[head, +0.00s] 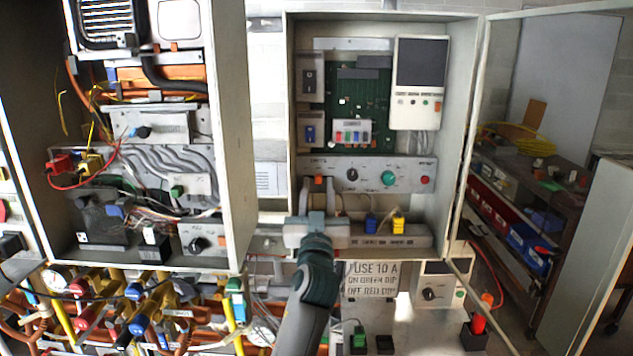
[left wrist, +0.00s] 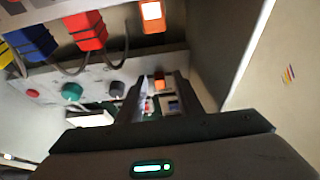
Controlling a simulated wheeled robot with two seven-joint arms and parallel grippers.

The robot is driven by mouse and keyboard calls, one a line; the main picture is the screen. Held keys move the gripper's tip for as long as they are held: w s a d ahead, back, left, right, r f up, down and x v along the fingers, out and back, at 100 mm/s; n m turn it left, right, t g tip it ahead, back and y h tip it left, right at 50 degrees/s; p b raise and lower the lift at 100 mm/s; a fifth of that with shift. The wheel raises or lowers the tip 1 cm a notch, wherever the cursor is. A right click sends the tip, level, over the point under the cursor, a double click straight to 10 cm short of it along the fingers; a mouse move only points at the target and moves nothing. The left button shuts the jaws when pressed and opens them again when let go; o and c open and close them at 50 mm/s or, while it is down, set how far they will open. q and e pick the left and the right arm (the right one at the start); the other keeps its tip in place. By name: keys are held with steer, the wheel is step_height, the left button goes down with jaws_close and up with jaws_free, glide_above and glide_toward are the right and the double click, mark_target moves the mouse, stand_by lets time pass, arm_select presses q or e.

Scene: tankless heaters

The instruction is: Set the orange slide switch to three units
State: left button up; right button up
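The orange slide switch (head: 319,179) is a small orange tab at the left end of the grey control panel (head: 400,167). In the left wrist view, which is turned over, the orange tab (left wrist: 159,83) shows between my fingers. My left gripper (head: 318,188) is open in front of the panel's left end, its fingers pointing at it, one on each side of the tab. Whether a finger touches it is unclear. The unit marks are too small to read. My right gripper is not in view.
A black knob (head: 351,174), green knob (head: 388,178) and red button (head: 425,180) sit right of the switch. Below are blue (head: 371,221) and yellow (head: 398,225) plugs; the wrist view adds a red plug (left wrist: 87,31) and a lit orange piece (left wrist: 152,12). Cabinet walls (head: 290,120) flank the panel.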

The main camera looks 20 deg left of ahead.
arm_select(q)
steer(key=shift+s+d+r, duration=0.1)
steer(key=shift+s+r, duration=0.05)
jaws_close()
steer(key=shift+w+d+b, duration=0.25)
steer(key=shift+d+b, duration=0.55)
steer(key=shift+b, duration=0.2)
steer(key=shift+w+d+b, duration=0.25)
steer(key=shift+d+b, duration=0.2)
steer(key=shift+d, duration=0.35)
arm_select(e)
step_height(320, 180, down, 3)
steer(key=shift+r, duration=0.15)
arm_select(q)
steer(key=shift+a, duration=0.1)
